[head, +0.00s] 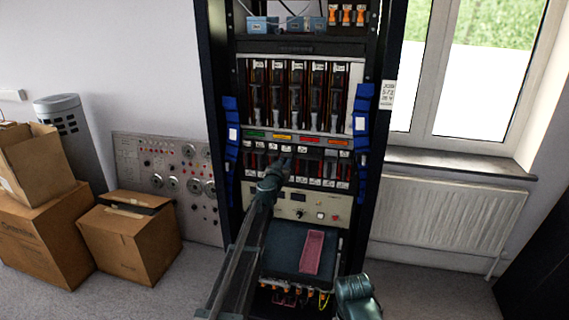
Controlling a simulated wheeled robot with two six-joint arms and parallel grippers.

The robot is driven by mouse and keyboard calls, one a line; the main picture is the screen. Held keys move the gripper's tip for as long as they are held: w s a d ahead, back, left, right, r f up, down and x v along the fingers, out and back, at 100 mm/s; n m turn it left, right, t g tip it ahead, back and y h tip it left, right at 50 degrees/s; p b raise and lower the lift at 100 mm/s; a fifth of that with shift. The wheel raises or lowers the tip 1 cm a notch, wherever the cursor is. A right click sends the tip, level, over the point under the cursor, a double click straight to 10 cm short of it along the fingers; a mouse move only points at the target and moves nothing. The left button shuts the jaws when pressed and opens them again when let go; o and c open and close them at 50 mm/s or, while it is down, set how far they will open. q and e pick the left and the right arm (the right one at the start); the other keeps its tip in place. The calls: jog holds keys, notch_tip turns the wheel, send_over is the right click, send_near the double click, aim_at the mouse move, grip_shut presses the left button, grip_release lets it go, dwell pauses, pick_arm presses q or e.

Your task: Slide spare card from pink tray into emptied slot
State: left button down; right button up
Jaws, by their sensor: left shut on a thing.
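The equipment rack (384,150) stands in front of me, with a row of tall card modules (298,95) above and a lower row of shorter cards (325,170). My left gripper (277,168) is at the lower row, left of its middle, shut on what seems to be a card. The gripper and arm hide most of that card and the slot area behind them. The pink tray (312,252) lies on a dark surface low in the rack, and I see no card in it. My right gripper (355,292) is low at the rack's right, its fingers not clear.
A panel with a small display and knobs (325,205) sits below the lower row. Blue holders (361,120) flank the rack. Cardboard boxes (130,240) and a dial panel (165,165) stand at left, a radiator (450,212) and window at right.

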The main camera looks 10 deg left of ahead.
pick_arm(q)
jog(key=shift+w, duration=0.75)
dwell(0.9)
jog(key=c, duration=0.7)
grip_release()
jog(key=shift+f+b, duration=0.6)
jog(key=shift+s, duration=0.15)
jog(key=shift+s, duration=2.35)
jog(key=shift+s, duration=0.1)
jog(key=s, duration=0.5)
jog(key=shift+s+a, duration=0.15)
jog(key=shift+s, duration=0.25)
